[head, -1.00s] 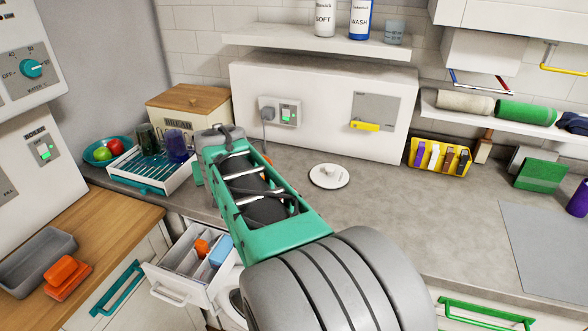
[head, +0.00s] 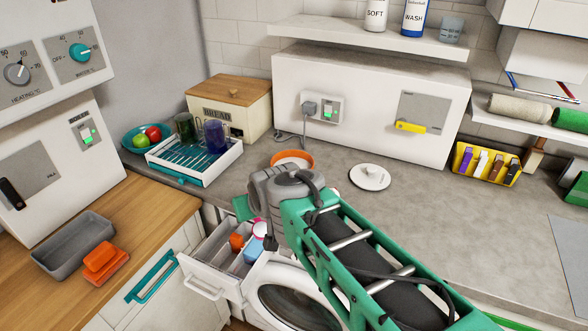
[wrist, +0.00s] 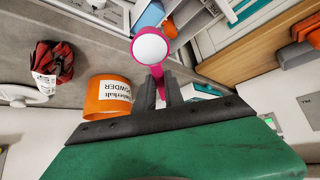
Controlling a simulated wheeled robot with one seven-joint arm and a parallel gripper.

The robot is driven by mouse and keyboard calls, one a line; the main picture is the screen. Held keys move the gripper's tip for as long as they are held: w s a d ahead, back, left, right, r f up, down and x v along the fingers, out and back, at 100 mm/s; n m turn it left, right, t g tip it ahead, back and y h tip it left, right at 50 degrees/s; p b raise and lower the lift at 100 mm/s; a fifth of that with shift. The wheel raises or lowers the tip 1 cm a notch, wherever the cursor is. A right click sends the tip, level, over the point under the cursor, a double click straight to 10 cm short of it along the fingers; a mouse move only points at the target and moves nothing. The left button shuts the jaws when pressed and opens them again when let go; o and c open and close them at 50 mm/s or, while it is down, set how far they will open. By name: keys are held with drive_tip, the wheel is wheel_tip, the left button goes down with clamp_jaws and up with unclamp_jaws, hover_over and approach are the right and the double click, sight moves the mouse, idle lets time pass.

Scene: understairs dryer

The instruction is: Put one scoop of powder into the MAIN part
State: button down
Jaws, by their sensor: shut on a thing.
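My gripper (wrist: 160,92) is shut on the handle of a pink scoop (wrist: 162,78). The scoop's round bowl is filled level with white powder (wrist: 150,47). In the head view the scoop (head: 258,228) shows beside my wrist, at the back right of the open drawer (head: 190,262). The drawer has divided compartments, also in the wrist view (wrist: 193,22); a blue piece (wrist: 150,17) sits in one. I cannot read any MAIN marking. An orange powder tub (wrist: 108,96) stands on the counter behind my wrist; its rim shows in the head view (head: 292,155).
A washer door (head: 300,300) is right of the drawer. A dish rack (head: 195,160) and white saucer (head: 370,177) stand on the counter. A dark red bundle with a white tag (wrist: 52,62) lies beside the tub. The wooden worktop (head: 140,215) is at left.

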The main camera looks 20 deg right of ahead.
drive_tip(key=shift+r, duration=0.1)
wheel_tip(320, 180, up, 9)
drive_tip(key=p, duration=0.5)
idle(0.4)
idle(0.3)
